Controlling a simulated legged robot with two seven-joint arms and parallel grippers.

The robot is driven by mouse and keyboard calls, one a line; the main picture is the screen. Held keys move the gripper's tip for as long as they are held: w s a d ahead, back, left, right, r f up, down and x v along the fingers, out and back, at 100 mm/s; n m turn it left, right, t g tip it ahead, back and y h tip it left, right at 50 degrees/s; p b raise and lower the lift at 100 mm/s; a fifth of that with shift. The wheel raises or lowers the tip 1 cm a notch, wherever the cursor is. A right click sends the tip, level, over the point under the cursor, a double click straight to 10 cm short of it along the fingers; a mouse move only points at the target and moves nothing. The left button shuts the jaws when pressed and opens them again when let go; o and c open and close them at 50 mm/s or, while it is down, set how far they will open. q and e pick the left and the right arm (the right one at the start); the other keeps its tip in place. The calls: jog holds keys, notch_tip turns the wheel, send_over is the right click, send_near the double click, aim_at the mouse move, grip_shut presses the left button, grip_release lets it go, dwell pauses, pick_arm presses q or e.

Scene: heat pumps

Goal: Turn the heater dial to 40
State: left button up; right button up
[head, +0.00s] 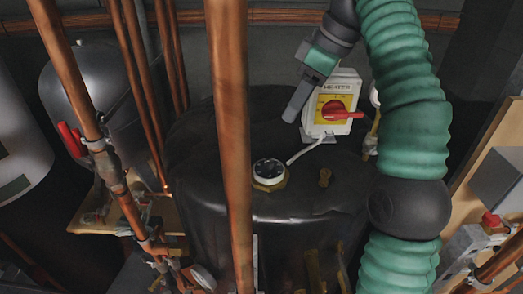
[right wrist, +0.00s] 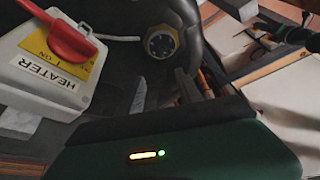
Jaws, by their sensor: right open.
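The round dial (head: 268,172) has a dark face and pale rim and sits in a brass fitting on top of the black tank (head: 310,205). It also shows in the right wrist view (right wrist: 160,42); its numbers are too small to read. A white cable joins it to the white heater box (head: 346,82), which has a yellow plate and red rotary handle (head: 336,109). My right gripper (head: 291,114) is open and empty, just left of the box and above and beyond the dial, apart from it. In the right wrist view its fingers are partly visible. My left gripper is not in view.
A vertical copper pipe (head: 230,130) stands in front of the tank, left of the dial. More copper pipes and a red valve handle (head: 72,140) are at left. A wooden board (head: 497,150) with a grey box stands at right.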

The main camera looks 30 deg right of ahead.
jog(key=s, duration=0.4)
jog(key=b, duration=0.4)
send_over(267, 160)
jog(key=s+d, duration=0.1)
notch_tip(267, 160, down, 11)
jog(key=shift+d+r, duration=0.1)
jog(key=x, duration=0.2)
jog(key=shift+w+f, duration=0.1)
jog(key=shift+f, duration=0.25)
jog(key=shift+s+f, duration=0.25)
jog(key=shift+s, duration=0.4)
jog(key=shift+s+d+f, duration=0.1)
jog(key=shift+s+f, duration=0.05)
jog(key=shift+s, duration=0.1)
jog(key=shift+w, duration=0.2)
jog(key=shift+w+f, duration=0.2)
jog(key=shift+w, duration=0.35)
jog(key=c, duration=0.5)
jog(key=shift+a+r, duration=0.15)
jog(key=shift+a, duration=0.25)
grip_shut()
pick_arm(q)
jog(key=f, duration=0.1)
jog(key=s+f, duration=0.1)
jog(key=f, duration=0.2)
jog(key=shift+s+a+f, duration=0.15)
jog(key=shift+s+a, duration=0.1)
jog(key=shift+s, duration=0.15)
